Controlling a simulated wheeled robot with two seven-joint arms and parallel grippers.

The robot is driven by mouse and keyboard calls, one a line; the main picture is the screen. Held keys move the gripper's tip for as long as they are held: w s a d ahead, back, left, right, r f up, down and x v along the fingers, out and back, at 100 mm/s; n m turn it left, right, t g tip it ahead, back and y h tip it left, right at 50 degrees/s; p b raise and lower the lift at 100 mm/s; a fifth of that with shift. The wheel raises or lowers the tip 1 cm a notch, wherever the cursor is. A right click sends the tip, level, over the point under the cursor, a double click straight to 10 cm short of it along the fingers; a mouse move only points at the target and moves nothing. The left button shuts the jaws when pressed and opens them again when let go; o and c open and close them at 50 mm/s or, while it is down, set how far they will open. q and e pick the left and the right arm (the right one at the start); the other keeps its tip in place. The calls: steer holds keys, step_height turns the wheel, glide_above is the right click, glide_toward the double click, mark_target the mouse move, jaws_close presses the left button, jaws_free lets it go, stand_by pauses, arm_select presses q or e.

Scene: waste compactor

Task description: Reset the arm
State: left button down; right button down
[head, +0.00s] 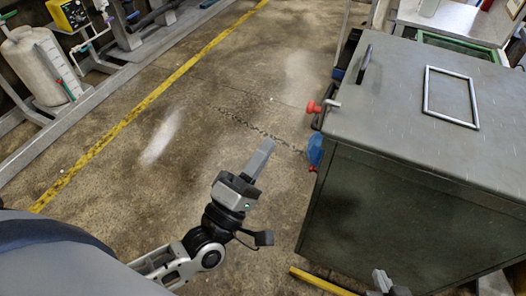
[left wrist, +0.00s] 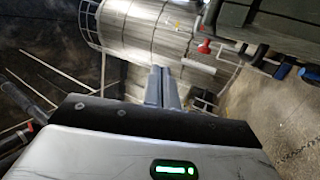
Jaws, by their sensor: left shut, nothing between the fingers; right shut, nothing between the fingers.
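My left gripper (head: 262,157) is in the middle of the head view, above the concrete floor and left of the green-grey compactor cabinet (head: 410,110). Its fingers are together and hold nothing. In the left wrist view the closed fingers (left wrist: 163,85) show in front of a large ribbed silver cylinder (left wrist: 145,30). My right gripper (head: 382,280) shows only in part at the bottom edge of the head view, in front of the cabinet, and is shut.
The cabinet has a red knob (head: 313,107), a blue part (head: 315,150) and a black handle (head: 366,60). A white tank (head: 38,65) and a yellow box (head: 68,14) stand at the upper left. A yellow floor line (head: 150,97) crosses open floor.

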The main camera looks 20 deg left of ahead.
stand_by(0.4)
arm_select(q)
steer(key=s+f+m+g+y, duration=0.1)
steer(key=s+f+m+g, duration=0.2)
steer(key=f+m+g, duration=0.3)
steer(key=s+f+m+g+y, duration=0.1)
steer(key=s+f+m+g, duration=0.2)
steer(key=f+m+g, duration=0.3)
step_height(320, 180, down, 7)
steer(key=m, duration=0.5)
steer(key=shift+s+a+f, duration=0.2)
steer(key=shift+a, duration=0.05)
